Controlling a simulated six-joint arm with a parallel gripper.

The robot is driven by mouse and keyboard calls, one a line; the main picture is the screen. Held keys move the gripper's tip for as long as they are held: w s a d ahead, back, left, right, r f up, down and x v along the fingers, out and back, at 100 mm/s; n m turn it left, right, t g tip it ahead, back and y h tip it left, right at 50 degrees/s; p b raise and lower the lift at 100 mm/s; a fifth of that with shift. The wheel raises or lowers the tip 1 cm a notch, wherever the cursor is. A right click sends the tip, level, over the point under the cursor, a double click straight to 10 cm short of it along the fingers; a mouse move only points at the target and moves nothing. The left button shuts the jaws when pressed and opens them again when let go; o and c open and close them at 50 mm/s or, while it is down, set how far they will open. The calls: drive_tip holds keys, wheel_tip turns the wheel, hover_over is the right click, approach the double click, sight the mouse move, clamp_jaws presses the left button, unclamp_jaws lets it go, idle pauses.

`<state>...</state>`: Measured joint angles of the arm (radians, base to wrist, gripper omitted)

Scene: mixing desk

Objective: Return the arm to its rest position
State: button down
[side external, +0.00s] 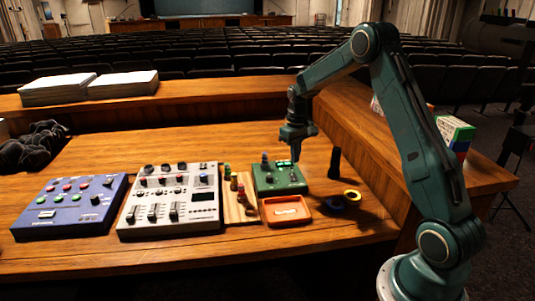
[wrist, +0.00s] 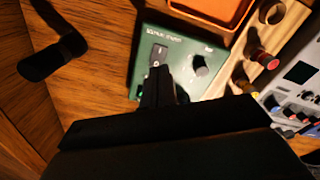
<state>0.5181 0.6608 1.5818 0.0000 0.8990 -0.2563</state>
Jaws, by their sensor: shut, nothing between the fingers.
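My green arm stands at the right of the desk in the side external view. My gripper (side external: 296,158) points down, just above the green box (side external: 271,183). In the wrist view its fingers (wrist: 158,88) are together with nothing between them, in front of the green box (wrist: 150,42). A black switch and a dark knob (wrist: 201,65) show on the box there. The fingertips overlap the area just below the switch; I cannot tell whether they touch the box.
A wooden strip with pegs (side external: 238,210), grey mixer (side external: 170,203) and blue panel (side external: 70,205) stand to the left. Paper stacks (side external: 58,89) lie on the raised ledge.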

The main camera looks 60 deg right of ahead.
drive_tip(key=shift+r, duration=0.15)
drive_tip(key=s+a+r+n+t, duration=0.1)
drive_tip(key=s+a+r, duration=0.4)
drive_tip(key=a+r, duration=0.3)
drive_tip(key=s+a+r+t, duration=0.2)
drive_tip(key=s+a+r, duration=0.2)
drive_tip(key=a+r, duration=0.4)
drive_tip(key=s+a+r+n+t, duration=0.1)
drive_tip(key=s+a, duration=0.3)
drive_tip(key=s, duration=0.4)
drive_tip(key=s+a+r+n+t, duration=0.1)
drive_tip(key=s+a, duration=0.4)
drive_tip(key=s, duration=0.4)
drive_tip(key=shift+s+a+t, duration=0.15)
drive_tip(key=shift+s+t, duration=0.15)
drive_tip(key=c, duration=2.2)
unclamp_jaws()
drive_tip(key=shift+r, duration=0.1)
